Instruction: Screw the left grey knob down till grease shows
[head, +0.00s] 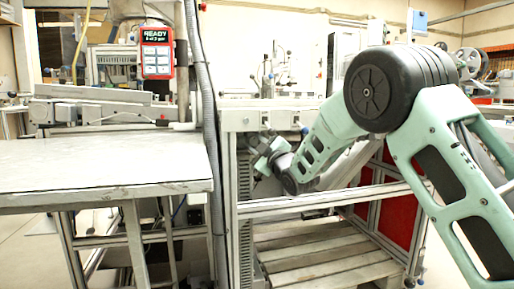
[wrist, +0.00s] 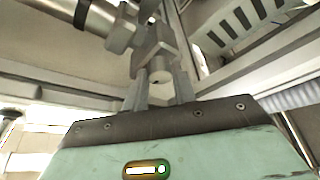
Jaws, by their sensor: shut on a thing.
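In the wrist view a grey cylindrical knob (wrist: 159,72) sits between the two fingers of my gripper (wrist: 160,90), which is shut on it. The knob is below a grey block-like fitting (wrist: 150,38), under the machine frame. I cannot tell from these views whether it is the left knob, and no grease can be made out. In the head view my gripper (head: 263,158) is at the machine's front, just under its top edge; its fingertips and the knob are too small to tell there.
A machine frame (head: 262,207) with a top beam and lower rail surrounds my gripper. A wooden pallet (head: 325,262) lies inside below. A grey worktable (head: 105,172) stands left. A red-framed panel reading "READY" (head: 156,53) is above. A ribbed grey hose (head: 203,90) hangs beside the frame.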

